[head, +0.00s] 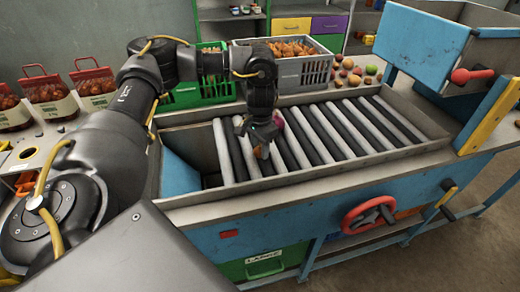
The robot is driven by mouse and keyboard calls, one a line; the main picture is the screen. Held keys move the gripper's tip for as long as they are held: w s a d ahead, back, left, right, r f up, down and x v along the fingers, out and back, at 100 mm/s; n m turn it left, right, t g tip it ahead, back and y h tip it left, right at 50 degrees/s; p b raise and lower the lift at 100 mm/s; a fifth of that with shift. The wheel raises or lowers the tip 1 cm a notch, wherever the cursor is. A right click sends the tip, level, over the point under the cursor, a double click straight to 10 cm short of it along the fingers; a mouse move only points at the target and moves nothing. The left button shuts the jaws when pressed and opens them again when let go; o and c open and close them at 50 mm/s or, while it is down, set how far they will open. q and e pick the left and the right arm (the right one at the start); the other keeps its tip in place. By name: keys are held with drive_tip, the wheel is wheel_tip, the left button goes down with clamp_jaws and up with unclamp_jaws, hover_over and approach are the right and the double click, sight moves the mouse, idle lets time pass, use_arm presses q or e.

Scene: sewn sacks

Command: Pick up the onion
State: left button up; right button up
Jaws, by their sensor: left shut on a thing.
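My left gripper (263,150) points down over the roller conveyor (330,130), near its left end. It is shut on a small orange-brown thing at its fingertips, which looks like the onion (263,153); the fingers hide most of it. I cannot tell whether it touches the rollers. A small pink-purple patch (279,121) shows just behind the gripper's right side; I cannot tell what it is. My right gripper is out of view.
Behind the conveyor stand a green crate (205,92) and a grey crate (318,72) of orange-brown produce. Loose round produce (354,80) lies to their right. Filled red-handled sacks (50,97) stand at left. A blue hopper (420,45) is at right. The rollers on the right are clear.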

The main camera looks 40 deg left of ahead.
use_arm(q)
drive_tip(key=w+d+r+b, duration=0.1)
drive_tip(key=w+d+r, duration=0.6)
drive_tip(key=d+r, duration=0.5)
drive_tip(key=s+d+r+m, duration=0.1)
drive_tip(key=s+d, duration=0.4)
drive_tip(key=s, duration=0.6)
drive_tip(key=shift+s, duration=0.15)
